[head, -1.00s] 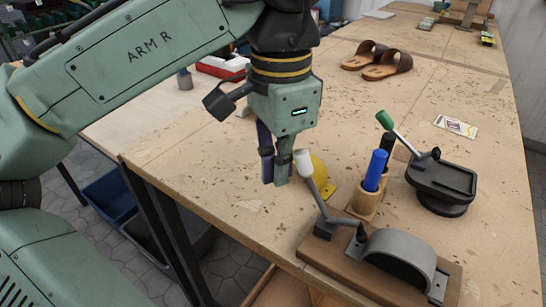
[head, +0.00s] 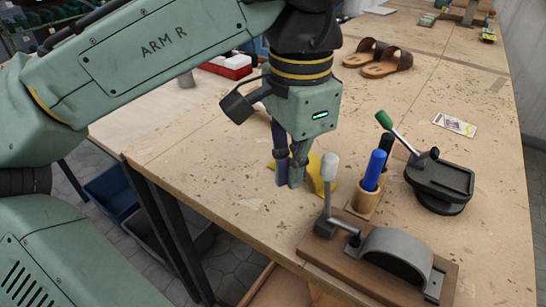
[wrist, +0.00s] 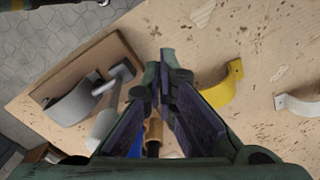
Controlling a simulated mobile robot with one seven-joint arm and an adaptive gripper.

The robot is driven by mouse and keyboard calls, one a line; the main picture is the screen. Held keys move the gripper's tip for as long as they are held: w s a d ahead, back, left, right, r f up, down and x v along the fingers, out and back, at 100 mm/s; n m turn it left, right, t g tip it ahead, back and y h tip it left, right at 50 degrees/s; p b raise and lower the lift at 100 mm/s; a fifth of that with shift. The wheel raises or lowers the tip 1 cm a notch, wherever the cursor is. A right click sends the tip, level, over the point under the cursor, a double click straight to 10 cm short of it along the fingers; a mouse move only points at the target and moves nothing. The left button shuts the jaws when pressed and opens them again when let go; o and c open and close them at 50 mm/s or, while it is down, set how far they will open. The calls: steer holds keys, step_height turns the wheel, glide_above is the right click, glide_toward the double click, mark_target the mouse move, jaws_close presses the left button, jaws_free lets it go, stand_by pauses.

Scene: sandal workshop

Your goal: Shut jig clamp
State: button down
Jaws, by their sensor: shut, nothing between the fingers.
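The jig clamp has a wooden base (head: 313,252), a grey arched metal piece (head: 398,250) and a lever with a white handle (head: 330,167). The lever stands nearly upright at the left end of the base in the head view. The base (wrist: 85,65) and white handle (wrist: 103,126) also show in the wrist view. My gripper (head: 289,182) is shut and empty, just left of the white handle in the head view. I cannot tell whether its finger touches the handle.
A wooden holder (head: 363,203) with blue and black sticks stands right of the lever. A yellow strap piece (head: 318,184) lies behind my gripper. A black device (head: 442,180) with a green-handled lever stands further right. Sandals (head: 385,62) lie at the back. The left tabletop is mostly clear.

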step_height(320, 180, up, 8)
steer(key=a+p, duration=0.1)
steer(key=p, duration=0.3)
steer(key=shift+w+f, duration=0.25)
steer(key=shift+w, duration=0.1)
